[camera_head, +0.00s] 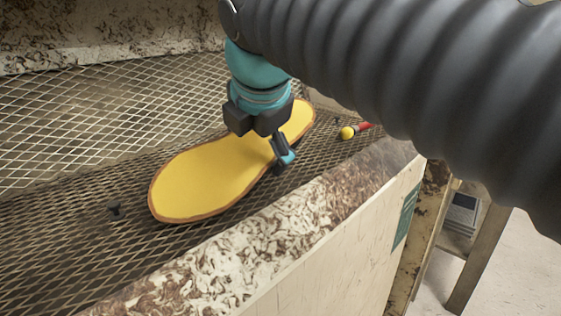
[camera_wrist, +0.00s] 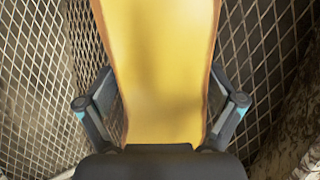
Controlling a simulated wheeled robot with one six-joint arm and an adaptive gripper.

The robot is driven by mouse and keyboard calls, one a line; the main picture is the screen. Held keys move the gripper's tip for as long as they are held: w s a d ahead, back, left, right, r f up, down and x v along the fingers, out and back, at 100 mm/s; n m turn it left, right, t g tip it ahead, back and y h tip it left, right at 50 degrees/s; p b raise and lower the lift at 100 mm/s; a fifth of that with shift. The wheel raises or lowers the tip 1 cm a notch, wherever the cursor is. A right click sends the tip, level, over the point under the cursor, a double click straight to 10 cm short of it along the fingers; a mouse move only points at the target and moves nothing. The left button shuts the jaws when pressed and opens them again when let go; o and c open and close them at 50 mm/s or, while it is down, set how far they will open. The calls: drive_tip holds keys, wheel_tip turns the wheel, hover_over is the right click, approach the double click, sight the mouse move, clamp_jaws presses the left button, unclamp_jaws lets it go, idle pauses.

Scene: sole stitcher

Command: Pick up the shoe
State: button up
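The shoe shows as a flat yellow sole (camera_head: 205,180) with a brown edge, lying on a metal mesh. My gripper (camera_head: 270,146) points down over its narrow middle, with one finger visible at the near edge and the other hidden in the head view. In the wrist view the sole (camera_wrist: 160,60) runs up between the two spread fingers of my gripper (camera_wrist: 160,104). The fingers stand wide on either side of it, with mesh showing between the left finger and the sole's edge. The gripper is open.
The mesh bed (camera_head: 60,240) lies behind a mottled, worn rim (camera_head: 240,235) along the near side. A small red and yellow object (camera_head: 349,132) lies right of the sole. A stained wall (camera_head: 110,35) stands behind.

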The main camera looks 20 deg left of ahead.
drive_tip(key=shift+c, duration=0.2)
wheel_tip(320, 180, up, 4)
drive_tip(key=shift+r+p, duration=0.1)
drive_tip(key=shift+p, duration=0.4)
drive_tip(key=d+r, duration=0.6)
drive_tip(key=d, duration=0.5)
drive_tip(key=shift+d+r, duration=0.35)
drive_tip(key=shift+s+d, duration=0.1)
